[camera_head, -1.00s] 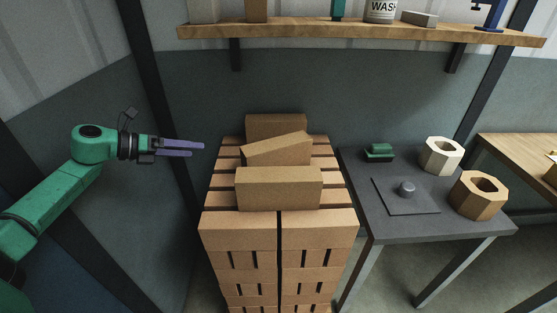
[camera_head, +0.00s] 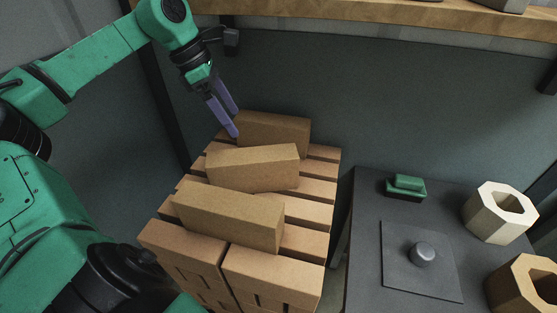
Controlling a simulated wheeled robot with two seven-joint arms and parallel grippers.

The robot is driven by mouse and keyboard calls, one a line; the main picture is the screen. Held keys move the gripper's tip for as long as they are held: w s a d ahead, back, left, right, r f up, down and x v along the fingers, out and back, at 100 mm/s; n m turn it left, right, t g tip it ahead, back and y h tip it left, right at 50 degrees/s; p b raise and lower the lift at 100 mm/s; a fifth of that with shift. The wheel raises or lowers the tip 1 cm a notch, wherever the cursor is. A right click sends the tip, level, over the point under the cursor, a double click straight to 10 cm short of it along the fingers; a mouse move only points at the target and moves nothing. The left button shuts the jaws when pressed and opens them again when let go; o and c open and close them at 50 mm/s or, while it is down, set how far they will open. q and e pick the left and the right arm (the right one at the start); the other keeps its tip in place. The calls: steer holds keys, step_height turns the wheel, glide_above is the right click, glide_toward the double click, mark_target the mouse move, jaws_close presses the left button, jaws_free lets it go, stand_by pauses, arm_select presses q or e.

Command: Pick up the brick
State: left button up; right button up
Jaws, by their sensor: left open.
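Three tan bricks lie on a slatted stack: a front brick (camera_head: 228,219), a middle brick (camera_head: 252,168) lying at an angle, and a back brick (camera_head: 274,133). I cannot tell which one the task means. My left gripper (camera_head: 234,119) has purple fingers that point down and to the right. It is open and empty, near the left end of the back brick and above the left end of the middle brick. In this view I cannot tell whether a fingertip touches a brick. My right gripper is not in view.
The slatted brick stack (camera_head: 316,190) bears the bricks. A dark table (camera_head: 367,220) at the right holds a green block (camera_head: 407,185), a plate with a knob (camera_head: 425,255) and two hexagonal hollow blocks (camera_head: 497,214). A wooden shelf (camera_head: 400,12) crosses above.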

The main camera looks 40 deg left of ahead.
arm_select(q)
glide_toward(252, 154)
steer(key=f, duration=0.1)
steer(key=d+f, duration=0.1)
steer(key=f, duration=0.1)
steer(key=shift+s+p, duration=0.15)
steer(key=shift+p, duration=0.15)
steer(key=f, duration=0.1)
steer(key=w+d+f+p, duration=0.1)
steer(key=f, duration=0.1)
steer(key=shift+w, duration=0.35)
steer(key=x, duration=0.3)
steer(key=shift+s+a+f, duration=0.1)
steer(key=shift+f, duration=0.1)
steer(key=shift+w+f, duration=0.25)
jaws_close()
steer(key=shift+r, duration=0.15)
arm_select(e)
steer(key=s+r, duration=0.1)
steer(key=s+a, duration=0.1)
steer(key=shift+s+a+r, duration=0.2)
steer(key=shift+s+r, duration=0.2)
